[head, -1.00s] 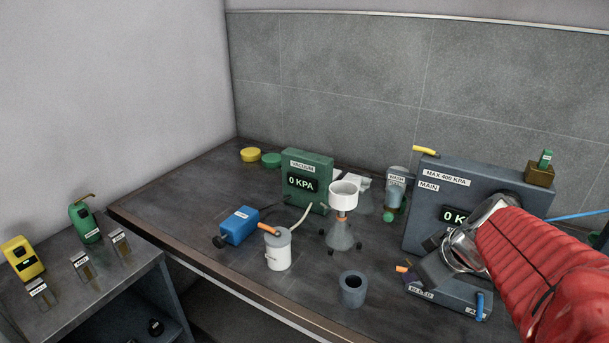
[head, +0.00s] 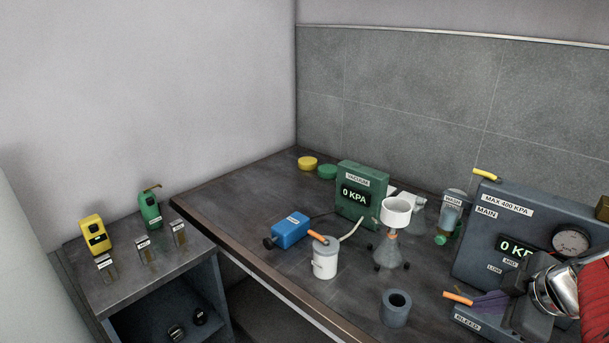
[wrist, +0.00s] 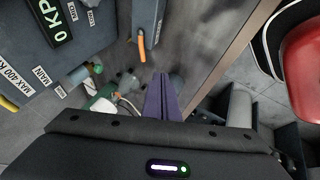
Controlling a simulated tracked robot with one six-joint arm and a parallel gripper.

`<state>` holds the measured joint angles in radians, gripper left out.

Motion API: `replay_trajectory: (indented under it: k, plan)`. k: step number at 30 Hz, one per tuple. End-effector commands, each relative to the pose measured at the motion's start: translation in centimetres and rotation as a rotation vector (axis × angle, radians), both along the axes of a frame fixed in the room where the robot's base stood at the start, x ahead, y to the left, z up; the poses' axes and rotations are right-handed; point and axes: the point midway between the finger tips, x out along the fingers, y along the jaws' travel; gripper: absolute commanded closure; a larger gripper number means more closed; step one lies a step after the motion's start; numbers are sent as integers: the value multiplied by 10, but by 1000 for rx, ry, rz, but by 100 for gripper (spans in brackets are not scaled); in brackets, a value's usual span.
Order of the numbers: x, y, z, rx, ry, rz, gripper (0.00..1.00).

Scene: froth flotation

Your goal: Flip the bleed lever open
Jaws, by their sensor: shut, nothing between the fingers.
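The bleed lever (head: 458,298) is a short orange handle on the left side of the grey-blue box labelled BLEED (head: 468,322). It sticks out to the left in the head view. In the wrist view the orange lever (wrist: 142,46) hangs from the box's edge, just beyond the fingertips. My gripper (head: 482,303) has purple fingers, which lie beside the lever in the head view. In the wrist view the fingers (wrist: 161,80) are together and empty, apart from the lever in the picture. I cannot tell the depth gap. My wrist hides part of the box.
The MAIN panel (head: 487,240) with gauge (head: 571,240) and 0 KPA display stands behind. A grey cylinder (head: 396,307), white pot with another orange handle (head: 325,262), funnel flask (head: 391,248) and VACUUM box (head: 361,196) stand left. The bench's front left is bare.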

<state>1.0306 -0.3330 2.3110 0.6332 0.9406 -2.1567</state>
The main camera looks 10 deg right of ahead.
Motion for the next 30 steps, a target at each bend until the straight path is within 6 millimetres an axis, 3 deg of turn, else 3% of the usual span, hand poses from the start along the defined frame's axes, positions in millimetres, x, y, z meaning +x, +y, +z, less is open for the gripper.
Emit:
replay_trajectory:
  k: [14, 30]
  plan:
    - [4, -1, -8, 4, 1, -5, 100]
    - [43, -1, -68, 4, 3, -7, 100]
